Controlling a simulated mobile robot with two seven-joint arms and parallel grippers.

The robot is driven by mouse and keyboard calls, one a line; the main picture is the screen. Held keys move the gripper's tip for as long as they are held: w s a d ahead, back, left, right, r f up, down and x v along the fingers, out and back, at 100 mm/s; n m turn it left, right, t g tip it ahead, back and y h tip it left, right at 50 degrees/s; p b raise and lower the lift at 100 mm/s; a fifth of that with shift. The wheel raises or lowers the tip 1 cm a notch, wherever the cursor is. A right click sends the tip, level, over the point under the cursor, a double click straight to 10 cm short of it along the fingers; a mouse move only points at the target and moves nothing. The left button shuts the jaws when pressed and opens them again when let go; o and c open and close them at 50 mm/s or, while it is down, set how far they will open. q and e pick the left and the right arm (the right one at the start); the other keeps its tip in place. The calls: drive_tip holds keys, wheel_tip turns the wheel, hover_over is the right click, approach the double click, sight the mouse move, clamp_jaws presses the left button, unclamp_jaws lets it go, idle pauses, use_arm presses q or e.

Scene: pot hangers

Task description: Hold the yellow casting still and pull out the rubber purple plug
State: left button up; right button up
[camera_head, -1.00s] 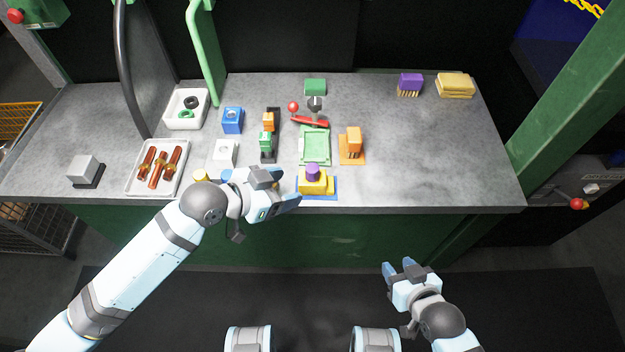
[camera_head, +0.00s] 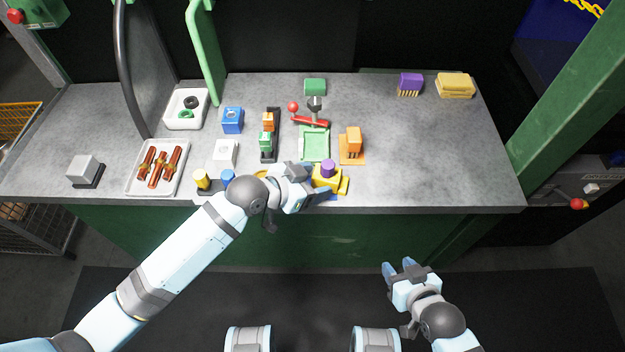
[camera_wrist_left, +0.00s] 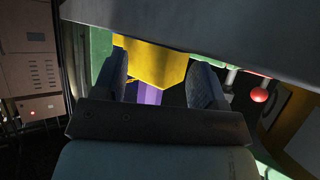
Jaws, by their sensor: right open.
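The yellow casting (camera_head: 338,184) is near the front edge of the bench, over a blue mat (camera_head: 333,196) that is mostly hidden. The round purple plug (camera_head: 327,168) stands up from its top. My left gripper (camera_head: 318,188) is at the casting's left side and partly hides it. In the left wrist view the casting (camera_wrist_left: 155,62) lies between the two fingers, with the plug (camera_wrist_left: 149,95) below it in the picture. Whether the fingers press on the casting is unclear. My right gripper (camera_head: 402,268) is open and empty, low in front of the bench.
An orange block (camera_head: 353,140) on an orange mat and a green tray (camera_head: 314,147) stand behind the casting. Yellow (camera_head: 201,179) and blue (camera_head: 227,177) pieces stand to the left along the front edge. The bench right of the casting is clear.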

sight(338, 177)
use_arm(q)
clamp_jaws()
drive_tip(key=o, duration=0.6)
unclamp_jaws()
drive_tip(key=shift+s+d+y, duration=0.3)
drive_tip(key=shift+d, duration=0.25)
drive_tip(key=shift+s+d+n+t+y, duration=0.45)
drive_tip(key=shift+d+t, duration=0.1)
drive_tip(key=shift+d, duration=0.1)
drive_tip(key=shift+s+d+n+t+y, duration=0.4)
drive_tip(key=shift+d+n+t+y, duration=0.05)
drive_tip(key=shift+d+t, duration=0.15)
drive_tip(key=shift+s+d+f+n+t+y, duration=0.1)
drive_tip(key=shift+s+f+n+t+y, duration=0.2)
drive_tip(key=shift+s+n+t+y, duration=0.75)
drive_tip(key=shift+n+t+y, duration=0.15)
drive_tip(key=shift+n, duration=0.1)
drive_tip(key=shift+s+r+n+t+y, duration=1.1)
drive_tip(key=shift+s+r+n+t, duration=0.4)
drive_tip(key=shift+n+t, duration=0.8)
drive_tip(key=x, duration=1.1)
drive_tip(key=shift+f, duration=0.15)
